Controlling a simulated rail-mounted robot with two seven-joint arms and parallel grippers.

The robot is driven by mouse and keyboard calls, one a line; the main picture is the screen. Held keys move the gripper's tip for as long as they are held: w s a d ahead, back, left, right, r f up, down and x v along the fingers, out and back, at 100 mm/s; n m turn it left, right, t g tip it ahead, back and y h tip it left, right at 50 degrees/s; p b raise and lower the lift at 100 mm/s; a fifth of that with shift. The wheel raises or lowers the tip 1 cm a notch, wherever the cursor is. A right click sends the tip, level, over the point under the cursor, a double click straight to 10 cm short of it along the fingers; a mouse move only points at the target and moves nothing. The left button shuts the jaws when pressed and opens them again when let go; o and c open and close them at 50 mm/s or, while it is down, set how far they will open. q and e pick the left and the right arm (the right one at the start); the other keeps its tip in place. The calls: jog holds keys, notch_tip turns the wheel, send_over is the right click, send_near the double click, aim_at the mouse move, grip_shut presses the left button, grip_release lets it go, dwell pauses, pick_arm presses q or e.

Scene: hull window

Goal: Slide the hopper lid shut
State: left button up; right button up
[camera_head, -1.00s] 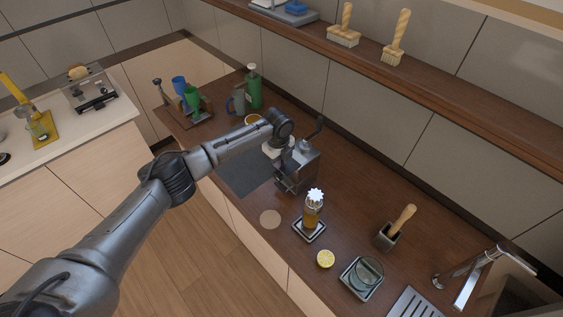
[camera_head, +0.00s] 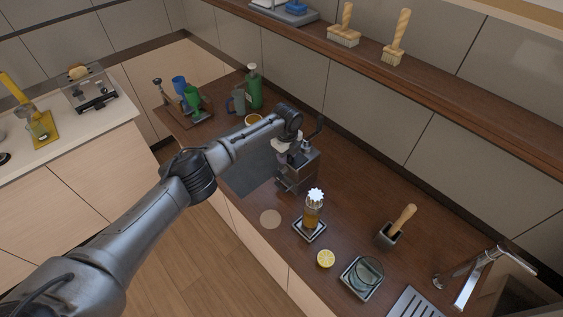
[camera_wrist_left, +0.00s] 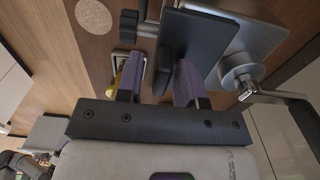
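The metal grinder with the hopper (camera_head: 298,175) stands on the brown counter in the head view. Its crank (camera_head: 318,130) rises behind it. My left gripper (camera_head: 287,156) is at the grinder's top, and its fingers are mostly hidden there by the arm. In the left wrist view the two purple-padded fingers of the left gripper (camera_wrist_left: 152,72) are apart. A dark rounded piece stands between them, closer to the right finger, beside a flat dark plate (camera_wrist_left: 208,42), which looks like the hopper lid. How far the lid is open cannot be told. My right gripper is not in view.
A jar with a white top (camera_head: 314,208) stands on a small tray in front of the grinder. A round coaster (camera_head: 270,219), a lemon half (camera_head: 325,259) and a brush holder (camera_head: 388,236) are nearby. Cups (camera_head: 193,100) and a green bottle (camera_head: 254,88) stand behind left.

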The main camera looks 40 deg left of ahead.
pick_arm(q)
jog(key=shift+o, duration=0.3)
jog(key=shift+r, duration=0.1)
jog(key=shift+r+p, duration=3.1)
jog(key=shift+r, duration=0.4)
